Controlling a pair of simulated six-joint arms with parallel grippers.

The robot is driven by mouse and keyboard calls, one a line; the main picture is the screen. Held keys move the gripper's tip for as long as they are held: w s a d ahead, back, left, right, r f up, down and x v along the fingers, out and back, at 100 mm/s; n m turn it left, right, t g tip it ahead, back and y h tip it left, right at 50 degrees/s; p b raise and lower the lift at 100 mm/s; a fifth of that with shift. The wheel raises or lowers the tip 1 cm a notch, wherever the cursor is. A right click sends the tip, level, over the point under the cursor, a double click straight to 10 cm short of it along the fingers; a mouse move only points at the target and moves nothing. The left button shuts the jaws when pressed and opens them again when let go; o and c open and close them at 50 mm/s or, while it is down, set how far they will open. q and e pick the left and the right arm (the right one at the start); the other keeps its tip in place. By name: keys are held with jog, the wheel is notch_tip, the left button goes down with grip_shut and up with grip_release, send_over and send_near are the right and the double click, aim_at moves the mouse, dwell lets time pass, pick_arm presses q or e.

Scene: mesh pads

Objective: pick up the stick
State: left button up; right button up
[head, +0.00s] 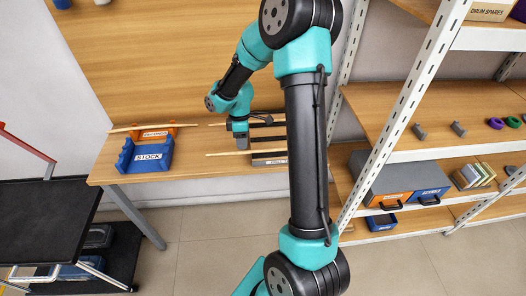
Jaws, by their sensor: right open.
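Several thin light wooden sticks show in the head view. One stick (225,154) lies across the dark slotted rack (268,162) at its near side, its left end sticking out past the rack. Another stick (217,125) shows behind my wrist. A third stick (126,129) rests across the bins at the left. My right gripper (242,148) points down, open, just above or at the near stick on the rack. Whether its fingers straddle that stick is too small to tell. My right arm hides the rack's right part. My left gripper is not in view.
A blue STOCK bin (150,157) and an orange bin (158,133) stand on the wooden table (195,168), left of the rack. A metal shelf unit (385,140) with drawers and small parts is at right. A black cart (45,215) is at left. Bare table lies between bins and rack.

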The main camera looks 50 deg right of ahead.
aim_at(259, 151)
jog(key=f, duration=0.4)
jog(key=shift+s+a, duration=0.2)
jog(key=shift+s, duration=0.15)
grip_shut()
